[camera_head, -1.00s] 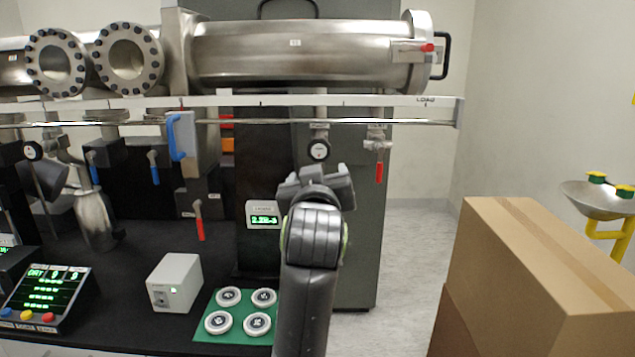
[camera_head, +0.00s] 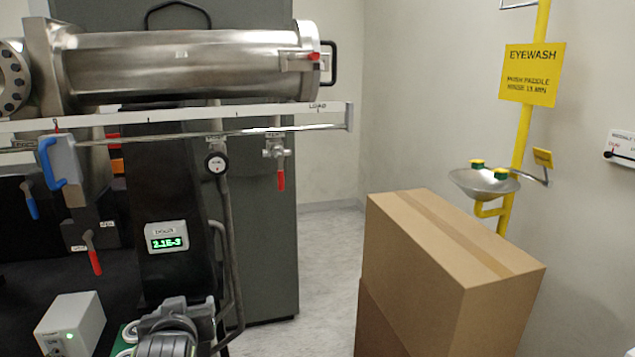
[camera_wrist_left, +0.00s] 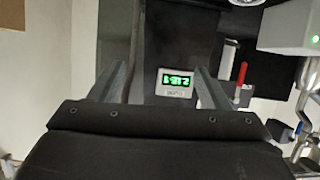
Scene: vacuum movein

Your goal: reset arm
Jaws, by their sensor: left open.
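My left gripper (camera_head: 178,312) is at the bottom of the head view, left of centre, in front of the bench. In the left wrist view its two fingers (camera_wrist_left: 158,88) stand apart with nothing between them. A small gauge display (camera_head: 167,237) with green digits is above and beyond it in the head view. The display also shows, upside down, in the left wrist view (camera_wrist_left: 174,82). My right gripper is in neither view.
A steel chamber (camera_head: 185,68) and a rail (camera_head: 235,130) run above the bench. A red-handled valve (camera_head: 281,180) hangs below the rail. A white box (camera_head: 70,325) stands left of the gripper. Cardboard boxes (camera_head: 415,240) stand at right, before an eyewash basin (camera_head: 484,184). Floor between cabinet and boxes is clear.

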